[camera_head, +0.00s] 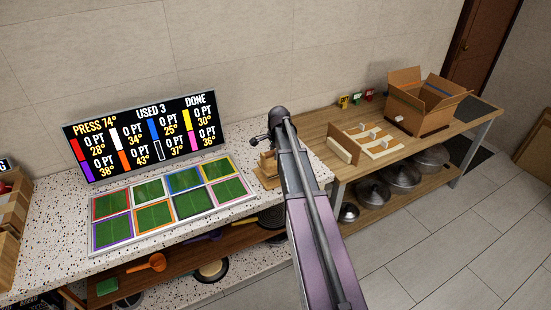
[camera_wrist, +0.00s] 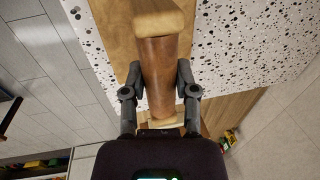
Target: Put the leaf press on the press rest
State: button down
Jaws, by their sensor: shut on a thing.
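The leaf press (camera_wrist: 160,75) appears in the wrist view as a brown wooden cylinder with pale wood at its ends. My gripper (camera_wrist: 160,72) is shut on it, one finger on each side of the cylinder. A flat tan wooden piece (camera_wrist: 108,18), apparently the press rest, shows behind it on the speckled counter. In the head view, small wooden parts (camera_head: 267,168) stand at the counter's right end, partly hidden by my arm. There I cannot separate the press from the rest, nor tell whether they touch.
A panel of green tiles with coloured frames (camera_head: 165,205) lies on the speckled counter (camera_head: 60,225), before a score screen (camera_head: 145,135). To the right, a wooden table (camera_head: 465,118) bears an open cardboard box (camera_head: 425,115) and a pale divided tray (camera_head: 372,142). Pot lids (camera_head: 402,176) lie on its lower shelf.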

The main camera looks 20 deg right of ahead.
aim_at(275, 162)
jog(key=shift+w+d, duration=0.35)
jog(key=shift+w, duration=0.1)
jog(key=shift+w+d+f+b, duration=0.1)
jog(key=shift+f+b, duration=0.2)
jog(key=shift+b, duration=0.05)
jog(key=shift+f+b, duration=1.5)
jog(key=shift+f, duration=0.15)
jog(key=shift+c, duration=1.9)
grip_release()
jog(key=shift+r, duration=0.2)
notch_tip(275, 162, up, 12)
jog(key=s+p, duration=0.2)
jog(key=p, duration=0.9)
jog(key=shift+s+p, duration=0.25)
jog(key=shift+p, duration=0.15)
jog(key=shift+f, duration=0.15)
